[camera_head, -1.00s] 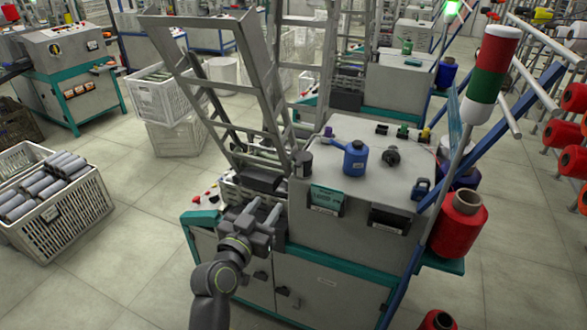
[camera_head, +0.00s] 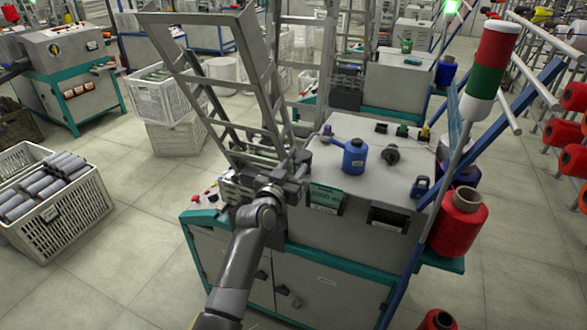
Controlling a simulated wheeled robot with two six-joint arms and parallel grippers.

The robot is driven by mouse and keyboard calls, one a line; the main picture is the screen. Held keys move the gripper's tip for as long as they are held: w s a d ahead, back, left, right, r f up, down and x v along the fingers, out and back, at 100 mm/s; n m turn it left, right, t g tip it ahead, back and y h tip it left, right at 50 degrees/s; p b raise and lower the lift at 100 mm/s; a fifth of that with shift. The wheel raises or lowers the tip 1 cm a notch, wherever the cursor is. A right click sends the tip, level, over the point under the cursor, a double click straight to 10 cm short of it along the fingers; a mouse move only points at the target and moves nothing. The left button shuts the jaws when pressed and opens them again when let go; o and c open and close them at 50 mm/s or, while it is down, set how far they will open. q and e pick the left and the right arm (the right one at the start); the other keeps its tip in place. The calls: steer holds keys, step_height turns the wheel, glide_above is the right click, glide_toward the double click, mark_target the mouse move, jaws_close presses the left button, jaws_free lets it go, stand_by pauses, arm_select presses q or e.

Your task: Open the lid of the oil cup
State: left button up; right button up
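My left gripper (camera_head: 299,163) is at the front left corner of the machine's grey top (camera_head: 330,180), beside the ladder-like frame. It covers the spot where a small dark cup-like cylinder, likely the oil cup, stood in the earlier view. I cannot tell the cup and its lid apart from the dark gripper, nor whether they touch. The fingers are too small and dark to show whether they are open or shut. My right gripper is not in view.
A blue can (camera_head: 355,157) with a spout and a black knob-like part (camera_head: 390,155) stand on the machine top. The slanted metal frame (camera_head: 245,80) rises just left of the gripper. A red yarn cone (camera_head: 460,222) and signal lamp (camera_head: 490,75) are at right.

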arm_select(q)
steer(key=shift+w+d, duration=0.2)
steer(key=shift+w, duration=0.4)
jaws_close()
